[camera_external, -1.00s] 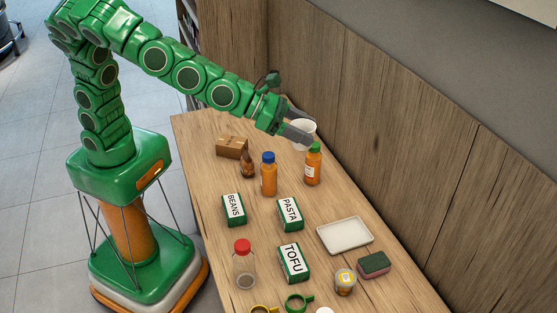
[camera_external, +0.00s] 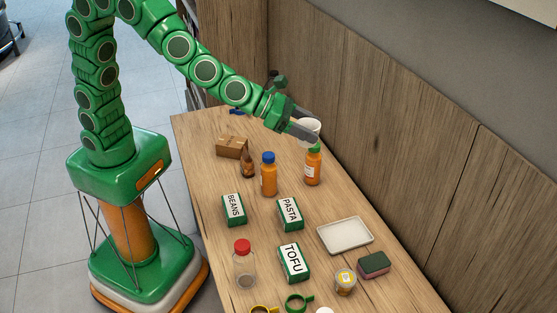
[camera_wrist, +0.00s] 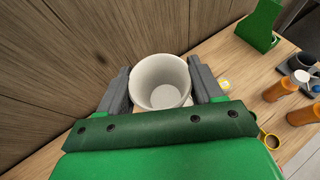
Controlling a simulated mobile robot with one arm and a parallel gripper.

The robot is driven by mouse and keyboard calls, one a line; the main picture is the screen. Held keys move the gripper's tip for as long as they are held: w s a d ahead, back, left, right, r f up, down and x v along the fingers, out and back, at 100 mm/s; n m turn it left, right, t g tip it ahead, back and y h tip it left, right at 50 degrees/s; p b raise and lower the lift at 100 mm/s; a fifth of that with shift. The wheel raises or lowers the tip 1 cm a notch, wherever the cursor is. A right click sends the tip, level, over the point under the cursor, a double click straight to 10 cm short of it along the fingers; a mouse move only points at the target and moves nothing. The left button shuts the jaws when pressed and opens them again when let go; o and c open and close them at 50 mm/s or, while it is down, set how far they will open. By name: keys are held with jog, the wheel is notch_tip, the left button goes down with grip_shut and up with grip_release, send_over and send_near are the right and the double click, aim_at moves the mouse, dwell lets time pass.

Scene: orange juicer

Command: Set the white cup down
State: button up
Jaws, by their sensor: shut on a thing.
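The white cup (camera_external: 309,129) is held between the grey fingers of my gripper (camera_external: 301,128), at the back of the table by the wooden wall. In the external view it appears just above and behind the green-capped orange bottle (camera_external: 313,167), and its base is partly hidden by a finger and the bottle cap. In the wrist view the cup (camera_wrist: 160,84) is upright and looks empty, with a finger of my gripper (camera_wrist: 162,90) on each side. I cannot tell how far its base is from the tabletop.
The wooden table (camera_external: 200,130) also bears a blue-capped bottle (camera_external: 268,176), a brown bottle (camera_external: 247,164), a cardboard box (camera_external: 231,147), several green boxes and a white tray (camera_external: 345,236). The wall (camera_external: 380,120) stands close behind the cup.

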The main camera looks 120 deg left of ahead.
jog(key=shift+s+a+f+m+h, duration=1.2)
jog(key=shift+s+a, duration=0.9)
jog(key=shift+a, duration=3.6)
jog(key=shift+s+a+f+m+h, duration=1.15)
jog(key=shift+s+a, duration=0.9)
jog(key=shift+a, duration=3.6)
jog(key=s+a+r+m+h, duration=0.25)
jog(key=s+a+r, duration=0.45)
jog(key=s+a, duration=0.5)
jog(key=shift+h, duration=0.3)
jog(key=f, duration=1.2)
jog(key=w+a+f, duration=0.1)
jog(key=f, duration=2.3)
jog(key=shift+w+a, duration=0.25)
jog(key=shift+w, duration=0.15)
jog(key=shift+f, duration=0.15)
jog(key=o, duration=1)
jog(key=shift+o, duration=0.2)
